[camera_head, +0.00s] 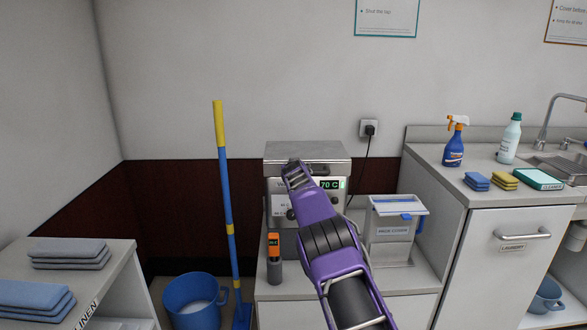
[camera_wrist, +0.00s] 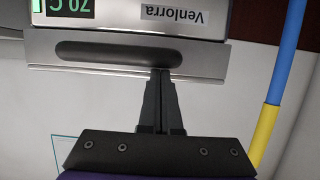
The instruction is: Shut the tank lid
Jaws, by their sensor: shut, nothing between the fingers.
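The tank (camera_head: 340,168) is a metal box with a green 70 C display on its front, standing on the counter against the back wall. Its grey metal lid (camera_head: 322,148) lies across the top and looks level; I cannot tell whether it is fully seated. In the wrist view, upside down, the lid's edge (camera_wrist: 210,62) has a long dark handle (camera_wrist: 118,53). My gripper (camera_head: 291,166) is in front of the tank's upper left front, its fingers together and empty. In the wrist view the fingertips (camera_wrist: 160,73) overlap the lid's edge beside the handle; contact is unclear.
A blue mop handle (camera_head: 227,200) and bucket (camera_head: 193,302) are to the left. A cord runs to the wall outlet (camera_head: 369,130).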

